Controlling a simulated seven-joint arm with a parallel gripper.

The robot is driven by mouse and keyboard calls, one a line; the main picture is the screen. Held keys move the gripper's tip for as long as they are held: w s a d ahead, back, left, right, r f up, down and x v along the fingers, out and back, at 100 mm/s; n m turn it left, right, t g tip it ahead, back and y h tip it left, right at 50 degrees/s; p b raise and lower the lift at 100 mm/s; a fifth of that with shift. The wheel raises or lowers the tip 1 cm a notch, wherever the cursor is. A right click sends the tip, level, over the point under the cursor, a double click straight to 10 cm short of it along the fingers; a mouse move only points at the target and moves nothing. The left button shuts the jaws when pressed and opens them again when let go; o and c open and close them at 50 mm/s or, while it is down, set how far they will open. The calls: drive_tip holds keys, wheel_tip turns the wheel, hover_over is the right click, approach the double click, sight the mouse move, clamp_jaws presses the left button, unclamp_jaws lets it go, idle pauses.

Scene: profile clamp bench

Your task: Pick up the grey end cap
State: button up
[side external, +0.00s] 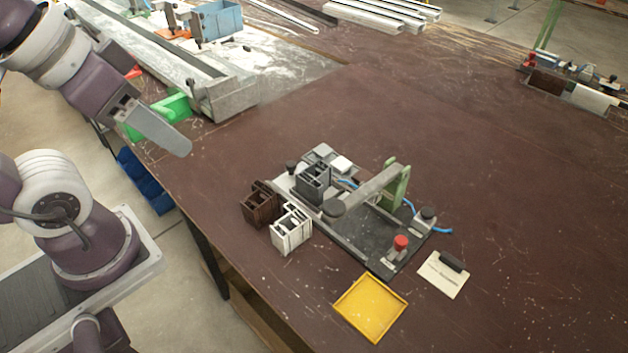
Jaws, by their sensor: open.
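My gripper (158,130) is at the upper left, high and well away from the parts on the bench. It is open, with nothing seen in it; its fingers show as one flat grey shape. I cannot pick out the grey end cap for certain. A dark grey profile piece (313,182) stands upright on the clamp fixture (345,232). Small light grey pieces (322,155) are behind it on the fixture. A brown profile piece (261,206) and a white profile piece (291,230) stand to its left and front.
A green clamp arm (396,183) and a red knob (400,243) rise from the fixture. A yellow tray (370,307) lies in front, beside a card (442,276) with a black item (452,262). A metal rail (222,98) and green bin (172,108) are near my gripper.

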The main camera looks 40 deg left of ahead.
drive_tip(key=shift+o, duration=0.3)
drive_tip(key=m+g, duration=0.6)
drive_tip(key=m, duration=1.2)
hover_over(325, 151)
drive_tip(key=f, duration=2)
drive_tip(key=shift+w+d+f, duration=0.2)
drive_tip(key=shift+d+f, duration=0.1)
drive_tip(key=shift+d, duration=0.05)
drive_tip(key=f, duration=0.7)
drive_tip(key=shift+s+a, duration=0.2)
drive_tip(key=shift+a, duration=0.15)
clamp_jaws()
